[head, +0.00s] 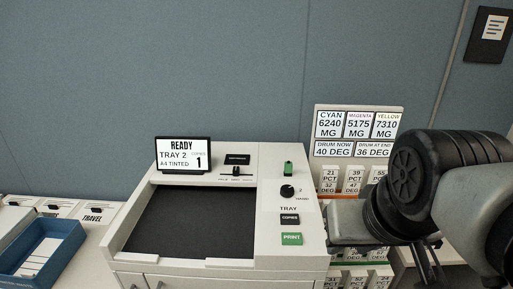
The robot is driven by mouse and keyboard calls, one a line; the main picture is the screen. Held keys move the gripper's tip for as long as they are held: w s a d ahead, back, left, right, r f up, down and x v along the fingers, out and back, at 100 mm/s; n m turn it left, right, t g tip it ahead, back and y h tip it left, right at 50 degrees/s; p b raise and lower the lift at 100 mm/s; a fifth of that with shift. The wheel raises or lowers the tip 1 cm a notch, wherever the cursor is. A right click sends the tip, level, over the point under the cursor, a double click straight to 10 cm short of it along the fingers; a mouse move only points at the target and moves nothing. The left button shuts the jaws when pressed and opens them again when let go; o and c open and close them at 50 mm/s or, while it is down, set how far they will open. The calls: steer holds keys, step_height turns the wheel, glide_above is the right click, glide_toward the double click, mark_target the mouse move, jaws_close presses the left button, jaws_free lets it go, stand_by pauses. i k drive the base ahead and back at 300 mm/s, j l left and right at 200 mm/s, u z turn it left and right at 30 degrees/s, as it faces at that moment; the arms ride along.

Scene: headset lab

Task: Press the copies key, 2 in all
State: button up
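The black copies key (290,219) sits on the right-hand panel of the white copier (265,165), below the tray dial and above the green print key (291,239). The copier's display (183,155) reads READY, TRAY 2, A4 TINTED, COPIES 1. My gripper (431,267) is at the right, with dark finger-like parts pointing down beside the copier, apart from the copies key. My arm partly hides it, and its opening cannot be made out. The copies key is in clear view.
The black tray dial (287,191) and a small green switch (288,168) sit above the keys. A slider (236,171) is near the display. A label rack (358,124) stands behind my arm. A blue tray (42,250) is at the left. Space above the copier is clear.

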mark_target(286, 219)
steer(key=k+l, duration=0.1)
steer(key=l, duration=1.05)
steer(key=l+u, duration=0.15)
steer(key=l, duration=0.35)
steer(key=k+l+u, duration=0.15)
steer(key=l, duration=0.35)
steer(key=u, duration=1.2)
